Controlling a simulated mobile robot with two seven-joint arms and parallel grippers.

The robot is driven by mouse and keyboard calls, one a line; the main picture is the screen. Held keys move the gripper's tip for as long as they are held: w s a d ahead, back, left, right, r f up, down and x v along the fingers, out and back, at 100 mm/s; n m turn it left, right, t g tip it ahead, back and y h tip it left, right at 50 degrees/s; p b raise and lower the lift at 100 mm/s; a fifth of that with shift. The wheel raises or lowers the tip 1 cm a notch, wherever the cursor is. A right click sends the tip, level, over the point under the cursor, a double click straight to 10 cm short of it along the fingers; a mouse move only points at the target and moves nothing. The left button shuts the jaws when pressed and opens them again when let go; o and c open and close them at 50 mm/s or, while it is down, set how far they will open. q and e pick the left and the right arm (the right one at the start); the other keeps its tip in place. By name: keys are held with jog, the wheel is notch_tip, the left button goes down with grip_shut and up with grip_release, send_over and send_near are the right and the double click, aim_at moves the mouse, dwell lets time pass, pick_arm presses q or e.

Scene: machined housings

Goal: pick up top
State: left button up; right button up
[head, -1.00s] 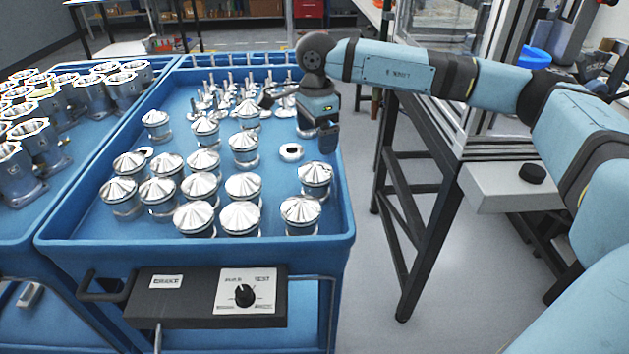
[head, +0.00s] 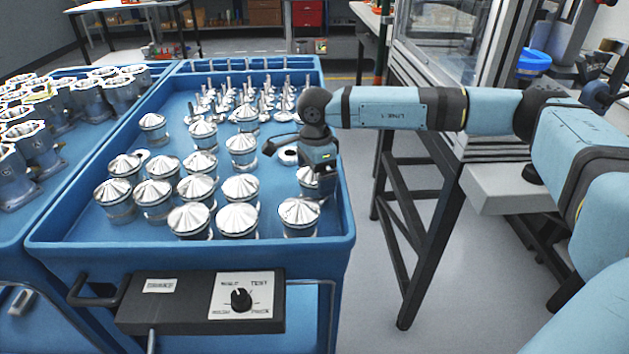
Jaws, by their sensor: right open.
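Several silver cone-shaped tops (head: 240,190) stand upright in the blue tray (head: 200,246). My right gripper (head: 324,192) points down over the tray's right side. It is open, with its fingers at a top (head: 307,180) that it partly hides. I cannot tell whether the fingers touch it. Another top (head: 298,215) stands just in front of it, close to the fingertips. My left gripper is not in view.
Small stemmed metal parts (head: 250,95) stand at the back of the tray. A second blue tray (head: 60,205) on the left holds machined housings (head: 33,150). A control box with a knob (head: 240,298) hangs at the front. A dark-framed bench (head: 425,230) stands to the right.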

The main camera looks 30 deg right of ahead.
jog(key=c, duration=0.8)
jog(key=shift+c, duration=0.2)
